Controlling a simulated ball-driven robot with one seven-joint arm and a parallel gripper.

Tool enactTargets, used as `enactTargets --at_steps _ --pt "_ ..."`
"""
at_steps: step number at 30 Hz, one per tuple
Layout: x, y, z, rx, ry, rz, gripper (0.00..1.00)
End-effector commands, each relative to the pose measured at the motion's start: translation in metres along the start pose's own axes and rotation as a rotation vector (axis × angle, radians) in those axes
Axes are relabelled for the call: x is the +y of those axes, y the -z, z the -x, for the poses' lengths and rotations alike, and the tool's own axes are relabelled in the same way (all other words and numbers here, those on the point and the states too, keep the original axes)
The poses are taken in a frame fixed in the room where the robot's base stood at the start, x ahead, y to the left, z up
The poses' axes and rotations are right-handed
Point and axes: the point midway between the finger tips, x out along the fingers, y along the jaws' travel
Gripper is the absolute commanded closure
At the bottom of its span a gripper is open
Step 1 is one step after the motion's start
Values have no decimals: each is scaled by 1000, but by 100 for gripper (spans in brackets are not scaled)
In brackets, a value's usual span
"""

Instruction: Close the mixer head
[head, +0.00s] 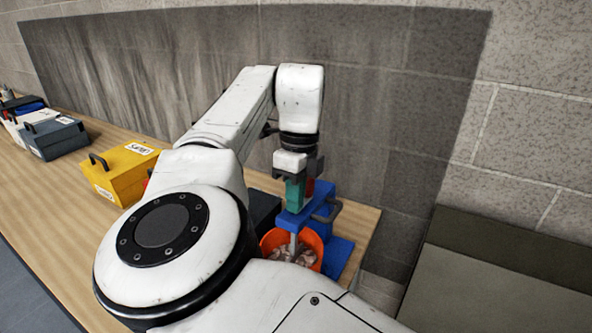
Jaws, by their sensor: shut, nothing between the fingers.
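The mixer (340,252) is blue and stands near the right end of the wooden table. Its blue head (304,214) reaches out over an orange bowl (311,240) with pale chunks in it. A thin grey shaft runs down from the head into the bowl. The head looks about level, but its exact tilt is hard to tell. My gripper (298,200) points down at the top of the head, with a green finger and a red one close together. It is shut and holds nothing. Whether the fingertips touch the head I cannot tell.
A yellow box (122,172) with a black handle stands left on the table (60,185). Grey boxes (55,137) stand farther left. A dark box (263,210) is left of the mixer, partly hidden by my arm. A block wall is close behind.

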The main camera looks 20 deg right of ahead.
Motion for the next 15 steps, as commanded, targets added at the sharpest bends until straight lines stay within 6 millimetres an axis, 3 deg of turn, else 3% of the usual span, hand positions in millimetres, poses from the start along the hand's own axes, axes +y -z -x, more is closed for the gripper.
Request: enactTargets --at_steps 6,15 --pt "0 0 -17 0 0 0 100" --pt "0 0 -20 0 1 -1 100"
